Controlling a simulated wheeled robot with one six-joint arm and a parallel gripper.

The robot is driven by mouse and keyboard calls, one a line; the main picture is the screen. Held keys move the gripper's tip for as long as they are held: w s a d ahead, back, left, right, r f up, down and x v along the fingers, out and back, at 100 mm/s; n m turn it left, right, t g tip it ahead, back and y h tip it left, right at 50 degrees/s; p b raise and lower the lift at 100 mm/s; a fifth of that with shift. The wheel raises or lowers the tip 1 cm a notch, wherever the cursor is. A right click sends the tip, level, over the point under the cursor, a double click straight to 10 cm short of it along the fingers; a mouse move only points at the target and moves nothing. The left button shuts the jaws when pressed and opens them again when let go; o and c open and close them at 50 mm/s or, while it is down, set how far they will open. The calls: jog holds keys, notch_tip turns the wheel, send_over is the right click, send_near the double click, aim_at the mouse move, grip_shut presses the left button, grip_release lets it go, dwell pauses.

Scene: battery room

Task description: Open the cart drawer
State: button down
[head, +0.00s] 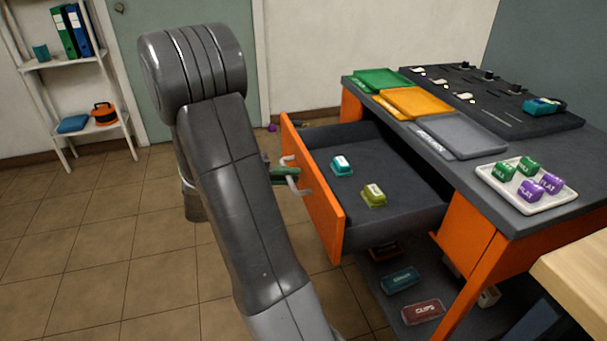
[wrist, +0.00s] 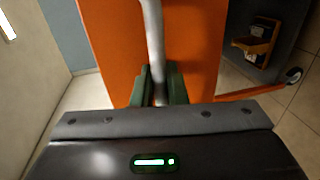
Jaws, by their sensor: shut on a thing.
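The cart drawer (head: 323,215) has an orange front and a dark inside, and it stands pulled well out of the cart (head: 469,247). In it lie a teal block (head: 341,166) and an olive-green block (head: 373,195). My gripper (head: 286,175) is at the drawer front, its green fingers shut on the grey bar handle (head: 298,184). The wrist view shows the handle (wrist: 154,40) running between the green fingers (wrist: 158,85), with the orange drawer front (wrist: 112,50) behind. My arm hides part of the gripper in the head view.
The cart top holds green, yellow and grey trays (head: 462,136), a dark tool board (head: 490,98) and a white tray (head: 528,200) with several blocks. Labelled boxes (head: 423,312) lie on the lower shelf. A white shelf (head: 88,62) stands far left. The tiled floor (head: 95,250) at left is clear.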

jog(key=shift+s+a, duration=0.1)
jog(key=shift+a, duration=0.25)
jog(key=c, duration=1.8)
grip_release()
jog(key=p+v, duration=0.2)
jog(key=v, duration=1.2)
jog(key=shift+f, duration=0.1)
jog(key=shift+d, duration=0.15)
jog(key=b+x, duration=0.2)
jog(key=x, duration=1.2)
